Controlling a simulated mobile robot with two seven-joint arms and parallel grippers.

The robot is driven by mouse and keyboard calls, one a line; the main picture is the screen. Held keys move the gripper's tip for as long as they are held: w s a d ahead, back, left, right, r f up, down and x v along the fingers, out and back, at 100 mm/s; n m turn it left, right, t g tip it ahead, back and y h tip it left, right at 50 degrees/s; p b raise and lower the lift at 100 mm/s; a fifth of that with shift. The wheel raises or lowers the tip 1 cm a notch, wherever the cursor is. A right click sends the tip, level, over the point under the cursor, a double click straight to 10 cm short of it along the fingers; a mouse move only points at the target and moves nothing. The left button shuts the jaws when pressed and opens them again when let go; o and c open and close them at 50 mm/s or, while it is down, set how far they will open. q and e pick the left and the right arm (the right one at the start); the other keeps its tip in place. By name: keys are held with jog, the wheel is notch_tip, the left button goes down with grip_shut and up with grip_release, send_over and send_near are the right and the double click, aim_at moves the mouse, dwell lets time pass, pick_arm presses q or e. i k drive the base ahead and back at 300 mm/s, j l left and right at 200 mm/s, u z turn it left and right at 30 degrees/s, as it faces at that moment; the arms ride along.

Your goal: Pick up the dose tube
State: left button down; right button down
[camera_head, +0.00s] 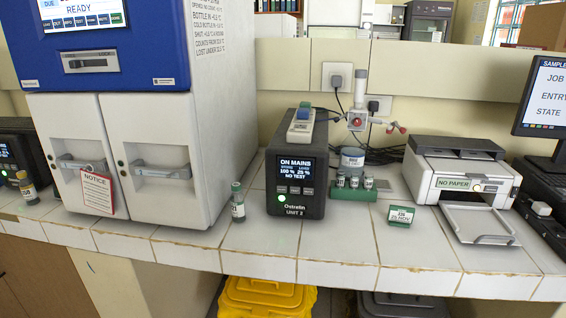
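A small tube with a grey-green cap and a white label (238,204) stands upright on the tiled bench, between the white incubator cabinet (165,160) and the dark Ostralin unit (296,185). A second, amber vial (27,187) stands at the far left edge of the bench. I cannot read the tube labels, so I cannot tell which one is the dose tube. Neither of my grippers is in view.
A small green-and-white labelled box (401,216) sits right of the rack. A printer reading "NO PAPER" (463,178) and a monitor (544,97) stand at the right. A red-edged notice (97,192) hangs on the cabinet door. Bare tiles (335,238) lie along the front edge; a yellow bin (266,298) is below.

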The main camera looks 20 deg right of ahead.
aim_at(355, 178)
jog(key=k+l+z, duration=0.1)
jog(key=z, duration=0.4)
jog(key=k+l+z, duration=0.1)
jog(key=z, duration=0.4)
jog(key=i+j+z, duration=0.2)
jog(key=z, duration=0.2)
jog(key=i, duration=0.05)
